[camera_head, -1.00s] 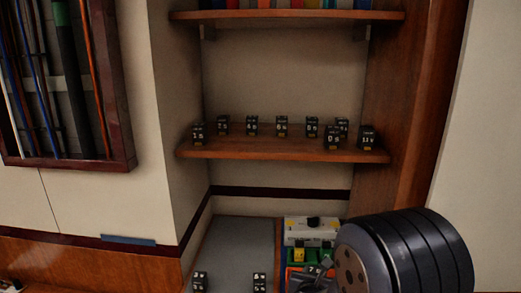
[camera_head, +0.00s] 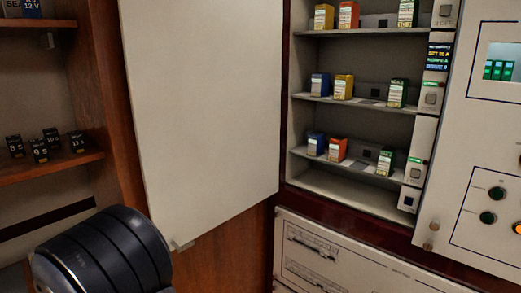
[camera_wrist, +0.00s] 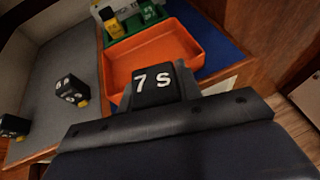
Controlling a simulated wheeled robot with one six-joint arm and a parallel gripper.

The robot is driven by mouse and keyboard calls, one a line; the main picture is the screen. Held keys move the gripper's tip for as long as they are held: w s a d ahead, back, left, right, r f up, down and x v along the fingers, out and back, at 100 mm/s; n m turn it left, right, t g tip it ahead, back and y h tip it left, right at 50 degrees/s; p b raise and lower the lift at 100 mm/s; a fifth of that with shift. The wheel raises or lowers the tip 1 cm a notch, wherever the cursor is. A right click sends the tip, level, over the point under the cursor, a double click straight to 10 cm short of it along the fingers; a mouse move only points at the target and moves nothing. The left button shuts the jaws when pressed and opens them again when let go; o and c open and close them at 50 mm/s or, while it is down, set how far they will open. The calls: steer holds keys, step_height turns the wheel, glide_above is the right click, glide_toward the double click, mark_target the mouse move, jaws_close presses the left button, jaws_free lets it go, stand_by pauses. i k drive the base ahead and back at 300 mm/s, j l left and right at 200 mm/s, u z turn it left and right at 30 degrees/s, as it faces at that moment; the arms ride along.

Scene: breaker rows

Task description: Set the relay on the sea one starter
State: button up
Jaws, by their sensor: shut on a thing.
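My gripper (camera_wrist: 170,116) is shut on a black relay (camera_wrist: 153,84) marked "7 S" in the wrist view. The relay is in front of an orange tray (camera_wrist: 190,72); I cannot tell whether it is clear of it. In the head view an open cabinet (camera_head: 318,186) at the right has three shelves of blue, orange, yellow and green-topped blocks, with empty places between them. A column of white modules (camera_head: 416,172) runs along its right side. Their labels are too small to read, so I cannot tell which is the sea one starter. The gripper's fingers are hidden in the head view.
Several black relays stand on a wooden shelf (camera_head: 92,156) at the left. More relays (camera_wrist: 70,90) stand on the grey surface (camera_wrist: 58,55) beside the tray. A green bin (camera_wrist: 133,24) is behind the tray. A white panel (camera_head: 200,110) stands between shelf and cabinet.

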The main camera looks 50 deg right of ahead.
mark_target(389, 148)
steer(key=k+z, duration=0.15)
steer(key=z, duration=0.3)
steer(key=k+l+z, duration=0.1)
steer(key=z, duration=1.85)
steer(key=k+l, duration=0.05)
steer(key=l, duration=0.05)
